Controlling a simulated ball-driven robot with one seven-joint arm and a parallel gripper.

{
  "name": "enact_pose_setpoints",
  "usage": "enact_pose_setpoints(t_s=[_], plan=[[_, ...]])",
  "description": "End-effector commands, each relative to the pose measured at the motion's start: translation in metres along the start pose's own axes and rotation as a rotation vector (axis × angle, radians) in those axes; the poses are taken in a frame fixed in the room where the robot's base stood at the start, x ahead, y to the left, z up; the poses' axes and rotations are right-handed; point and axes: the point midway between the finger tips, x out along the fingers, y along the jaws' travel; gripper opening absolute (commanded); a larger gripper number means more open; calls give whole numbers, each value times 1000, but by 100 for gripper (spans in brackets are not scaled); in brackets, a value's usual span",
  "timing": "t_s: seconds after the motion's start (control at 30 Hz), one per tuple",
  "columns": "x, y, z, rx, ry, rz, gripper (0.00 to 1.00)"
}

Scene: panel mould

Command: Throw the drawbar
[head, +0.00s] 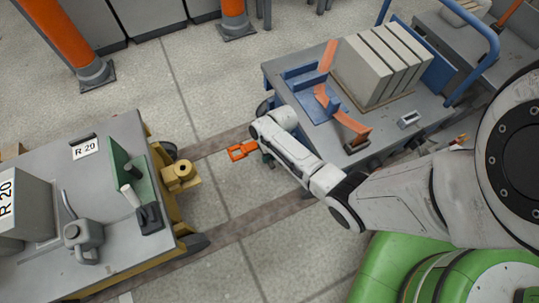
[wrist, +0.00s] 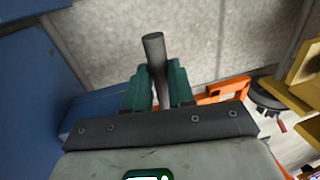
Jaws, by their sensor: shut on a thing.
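The orange drawbar (head: 241,151) sticks out over the floor from beside my gripper, between the two carts. Its open frame also shows in the wrist view (wrist: 224,89). My gripper (head: 267,157) is in front of the blue cart. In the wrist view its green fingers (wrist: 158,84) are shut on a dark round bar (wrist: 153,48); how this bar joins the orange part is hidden. The yellow coupling block (head: 180,174) on the left cart stands apart from the drawbar's end, with a gap of floor between.
The left cart (head: 110,220) carries a green bracket (head: 125,165) and an R 20 plate. The blue cart (head: 290,78) holds several grey panels (head: 375,65) and orange parts. Brown floor strips (head: 235,232) run between the carts. Orange posts (head: 62,28) stand at the back.

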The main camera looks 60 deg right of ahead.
Motion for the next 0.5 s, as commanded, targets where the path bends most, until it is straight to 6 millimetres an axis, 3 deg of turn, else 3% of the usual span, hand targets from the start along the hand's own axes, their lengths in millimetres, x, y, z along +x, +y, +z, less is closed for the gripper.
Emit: enact_pose_setpoints(t_s=[0.27, 0.5], plan=[[-2, 0, 0, 1, -1, -12, 0], [-17, 4, -1, 5, -3, -178, 0]])
